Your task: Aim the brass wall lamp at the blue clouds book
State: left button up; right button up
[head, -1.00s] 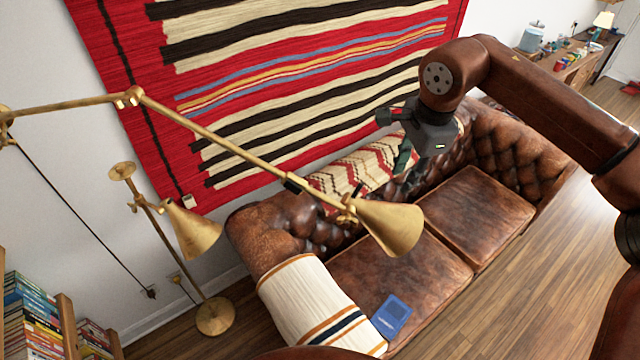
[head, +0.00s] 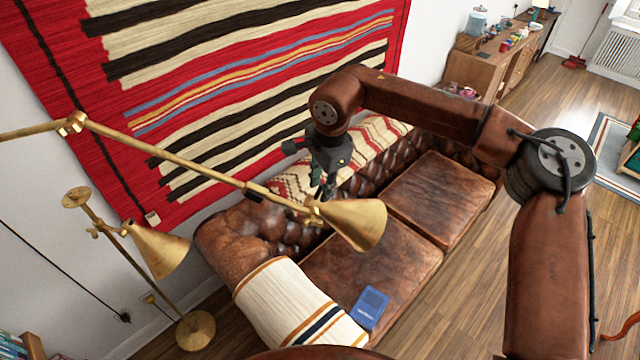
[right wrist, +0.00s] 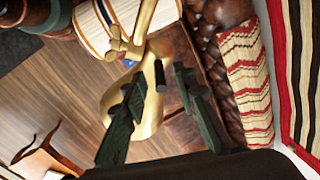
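The brass wall lamp (head: 355,222) reaches in from the left on a long jointed arm. Its cone shade hangs over the sofa, with the wide mouth toward the lower right. The blue clouds book (head: 369,307) lies on the near sofa seat, below the shade in the head view. My right gripper (head: 324,187) is just behind and above the shade's narrow end. In the right wrist view my right gripper (right wrist: 158,115) is open, fingers apart. The lamp shade (right wrist: 150,88) shows beyond and between them; contact cannot be told. My left gripper is out of view.
The brown leather sofa (head: 440,195) has a striped blanket (head: 290,300) over its near arm. A brass floor lamp (head: 155,248) stands at left. A striped rug (head: 250,75) hangs on the wall. Wooden floor (head: 460,300) is free at right.

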jog(key=shift+w+f, duration=0.2)
jog(key=shift+f, duration=0.1)
grip_shut()
dwell(0.5)
